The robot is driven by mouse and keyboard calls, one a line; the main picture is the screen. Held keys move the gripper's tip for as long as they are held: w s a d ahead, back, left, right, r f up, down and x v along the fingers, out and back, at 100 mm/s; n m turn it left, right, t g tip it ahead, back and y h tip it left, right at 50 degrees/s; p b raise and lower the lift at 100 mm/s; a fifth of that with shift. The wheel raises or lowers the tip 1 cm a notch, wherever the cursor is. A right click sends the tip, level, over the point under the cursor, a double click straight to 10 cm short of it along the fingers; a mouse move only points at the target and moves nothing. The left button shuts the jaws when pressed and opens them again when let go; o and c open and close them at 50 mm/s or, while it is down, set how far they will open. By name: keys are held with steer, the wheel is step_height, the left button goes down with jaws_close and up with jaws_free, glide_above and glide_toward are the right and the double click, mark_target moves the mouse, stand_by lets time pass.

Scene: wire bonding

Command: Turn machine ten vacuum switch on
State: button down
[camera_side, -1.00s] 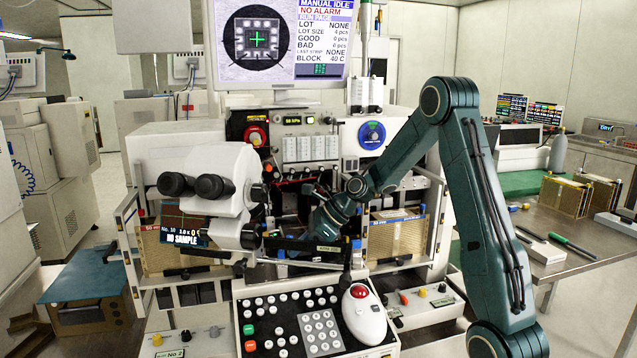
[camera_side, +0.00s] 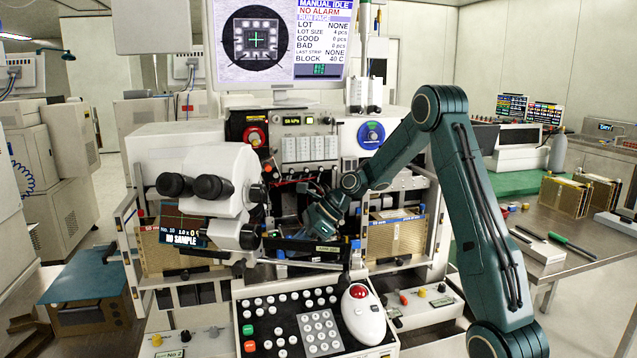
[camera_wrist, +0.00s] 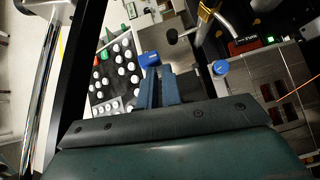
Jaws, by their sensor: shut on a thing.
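My gripper shows in the wrist view (camera_wrist: 161,88) with its two blue-grey fingers close together on a small thing hidden between them. In the side view my gripper is in the middle of the wire bonder, behind a dark rail; its fingertips are hard to see there. A blue knob (camera_wrist: 149,58) appears just past the fingertips in the wrist view; I cannot tell whether they touch. I cannot pick out the vacuum switch or its position. A green pressure readout (camera_side: 292,120) is lit on the bonder's upper panel.
The microscope (camera_side: 200,187) stands left of my gripper. A keypad panel (camera_side: 305,325) with a red trackball (camera_side: 357,291) lies below. Brass-coloured magazines (camera_side: 397,236) stand at the right. A second blue knob (camera_wrist: 221,67) is right of the fingers in the wrist view.

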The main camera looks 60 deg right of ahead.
steer(key=shift+w+a, duration=0.2)
steer(key=shift+a, duration=0.25)
steer(key=shift+s+a+f, duration=0.1)
steer(key=shift+s+a, duration=0.4)
steer(key=shift+a, duration=0.05)
steer(key=shift+s+d, duration=0.4)
steer(key=s+d, duration=0.3)
steer(key=shift+d+r, duration=0.15)
steer(key=shift+r, duration=0.25)
steer(key=v, duration=0.9)
